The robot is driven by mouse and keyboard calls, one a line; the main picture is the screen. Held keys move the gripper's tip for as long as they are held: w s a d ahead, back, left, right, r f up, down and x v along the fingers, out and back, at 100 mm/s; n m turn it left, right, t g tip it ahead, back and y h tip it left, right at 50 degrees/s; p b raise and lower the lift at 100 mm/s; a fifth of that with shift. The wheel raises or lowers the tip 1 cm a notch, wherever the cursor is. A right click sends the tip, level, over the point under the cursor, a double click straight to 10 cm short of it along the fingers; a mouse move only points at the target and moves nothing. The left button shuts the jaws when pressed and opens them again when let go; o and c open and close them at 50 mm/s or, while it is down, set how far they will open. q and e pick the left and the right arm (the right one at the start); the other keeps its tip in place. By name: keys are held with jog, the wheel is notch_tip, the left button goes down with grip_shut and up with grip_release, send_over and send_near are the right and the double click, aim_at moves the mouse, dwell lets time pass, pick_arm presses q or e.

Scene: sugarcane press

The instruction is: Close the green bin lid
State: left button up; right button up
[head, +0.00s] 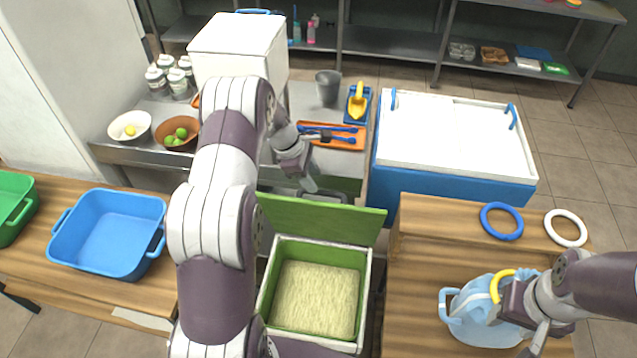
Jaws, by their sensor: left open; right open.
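The green bin (267,322) stands low in the centre of the head view, with pale walls, a green inner rim and beige, fibrous contents. Its green lid (340,222) is open, raised along the bin's far edge. My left gripper (311,184) is open and hangs just beyond and above the lid's upper edge, pointing down. Whether it touches the lid cannot be told. My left arm covers the left part of the lid and bin. My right gripper (532,342) is open over the right wooden table, beside a light-blue jug (470,325).
A blue tub (108,237) sits on the left wooden table. A blue-and-white chest (455,140) stands behind the right table (420,260), which also holds blue (502,237) and white rings. Behind the lid, a metal counter holds bowls, an orange tray (345,142) and a white machine (238,50).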

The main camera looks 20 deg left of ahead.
aim_at(322, 192)
pick_arm(q)
jog(key=d+f, duration=0.2)
jog(key=shift+w+f+p, duration=0.1)
jog(key=shift+f+p, duration=0.2)
jog(key=shift+f, duration=0.05)
jog(key=shift+w+a+f, duration=0.15)
jog(key=shift+w+f, duration=0.1)
jog(key=shift+f, duration=0.35)
jog(key=shift+w+a+f, duration=0.15)
jog(key=shift+w+f, duration=0.1)
jog(key=shift+f, duration=0.3)
jog(key=shift+s+d+r, duration=0.15)
jog(key=shift+s+d, duration=0.05)
jog(key=shift+d, duration=0.15)
jog(key=c, duration=0.5)
grip_shut()
